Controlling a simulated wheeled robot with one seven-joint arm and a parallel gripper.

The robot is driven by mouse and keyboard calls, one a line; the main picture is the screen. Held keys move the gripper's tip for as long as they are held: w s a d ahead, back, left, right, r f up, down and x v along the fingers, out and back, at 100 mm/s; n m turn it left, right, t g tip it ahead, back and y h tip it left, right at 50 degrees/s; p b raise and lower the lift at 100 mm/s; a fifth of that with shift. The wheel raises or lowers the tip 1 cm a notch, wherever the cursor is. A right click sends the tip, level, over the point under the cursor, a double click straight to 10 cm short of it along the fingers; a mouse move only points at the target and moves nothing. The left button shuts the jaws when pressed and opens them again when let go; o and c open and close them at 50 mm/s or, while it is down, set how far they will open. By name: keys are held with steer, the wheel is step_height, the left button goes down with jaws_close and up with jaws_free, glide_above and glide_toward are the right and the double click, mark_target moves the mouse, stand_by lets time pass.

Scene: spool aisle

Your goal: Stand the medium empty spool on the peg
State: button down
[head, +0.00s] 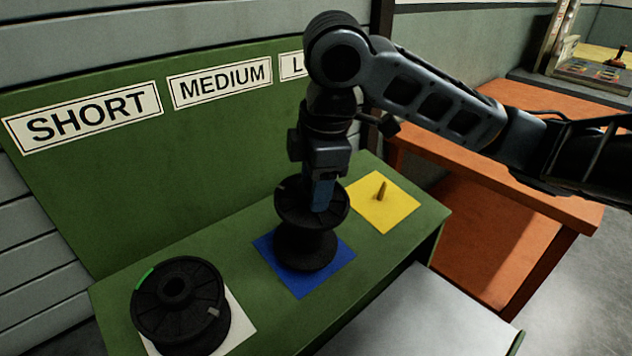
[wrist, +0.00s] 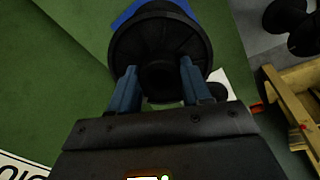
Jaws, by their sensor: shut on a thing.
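A black empty spool (head: 305,245) stands upright at the blue square (head: 318,283) under the MEDIUM sign. My gripper (head: 322,198) points down and is shut on the spool's upper end. In the wrist view the two blue fingers of my gripper (wrist: 160,85) reach the hub of the spool (wrist: 165,35). The blue square also shows in the wrist view (wrist: 128,14). The spool hides any peg there. I cannot tell whether its lower flange rests on the square or hangs just above it.
Another black spool (head: 178,305) with a green mark sits on a white square (head: 240,325) under SHORT. A bare peg (head: 381,191) stands on the yellow square (head: 400,208). An orange bench (head: 560,212) is at the right. In the wrist view, a wooden crate (wrist: 300,85) lies to the right.

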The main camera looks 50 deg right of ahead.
steer(key=shift+w+f+b, duration=0.15)
steer(key=shift+f+b, duration=0.55)
steer(key=shift+f, duration=0.25)
steer(key=shift+c, duration=2.2)
jaws_free()
steer(key=shift+r, duration=0.1)
steer(key=r, duration=0.2)
steer(key=s+r, duration=0.1)
steer(key=r, duration=0.4)
steer(key=shift+s+a+r+p, duration=0.1)
steer(key=shift+s+r+p, duration=0.05)
steer(key=shift+r+p, duration=0.2)
steer(key=shift+f, duration=0.1)
